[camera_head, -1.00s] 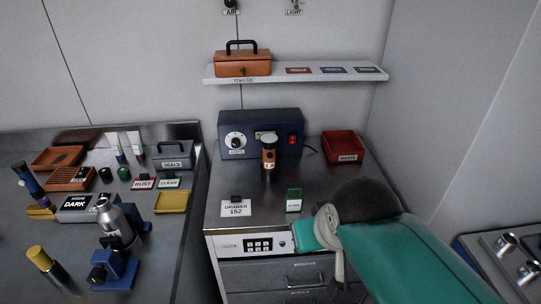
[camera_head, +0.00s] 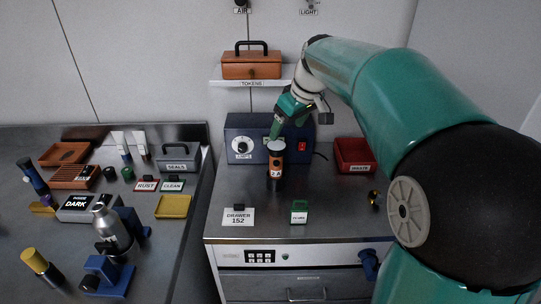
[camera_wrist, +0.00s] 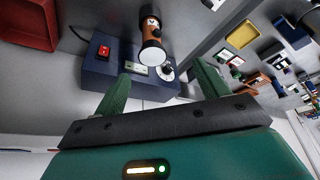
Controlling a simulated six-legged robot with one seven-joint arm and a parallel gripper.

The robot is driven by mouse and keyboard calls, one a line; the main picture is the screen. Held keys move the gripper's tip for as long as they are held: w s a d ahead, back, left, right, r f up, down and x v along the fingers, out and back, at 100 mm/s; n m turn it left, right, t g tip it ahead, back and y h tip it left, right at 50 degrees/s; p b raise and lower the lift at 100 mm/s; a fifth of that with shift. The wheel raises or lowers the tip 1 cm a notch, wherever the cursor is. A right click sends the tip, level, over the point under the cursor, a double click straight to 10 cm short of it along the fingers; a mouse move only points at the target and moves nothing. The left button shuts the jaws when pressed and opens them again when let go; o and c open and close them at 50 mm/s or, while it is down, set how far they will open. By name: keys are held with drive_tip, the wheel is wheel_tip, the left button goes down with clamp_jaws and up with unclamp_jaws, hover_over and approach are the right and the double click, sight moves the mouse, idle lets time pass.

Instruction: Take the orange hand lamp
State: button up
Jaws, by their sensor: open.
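My gripper (camera_head: 279,128) is above and just behind the lamp, near the box front. In the wrist view my gripper (camera_wrist: 160,92) has its two green fingers spread wide with nothing between them. There the lamp (camera_wrist: 151,32) shows beyond the fingertips, its pale end towards the camera, apart from both fingers.
A red waste bin (camera_head: 354,155) stands right of the box. The shelf (camera_head: 219,76) with an orange toolbox (camera_head: 251,65) is above. The left bench holds bottles and trays.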

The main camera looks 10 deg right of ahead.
sight(277, 146)
drive_tip(key=shift+n, duration=0.3)
drive_tip(key=x, duration=0.3)
drive_tip(key=w+x, duration=0.1)
drive_tip(key=x, duration=0.2)
drive_tip(key=w+x, duration=0.1)
drive_tip(key=x, duration=0.3)
drive_tip(key=shift+d+r, duration=0.3)
drive_tip(key=shift+d, duration=0.05)
drive_tip(key=shift+f, duration=0.1)
drive_tip(key=x, duration=0.5)
drive_tip(key=shift+w, duration=0.15)
drive_tip(key=c, duration=1.2)
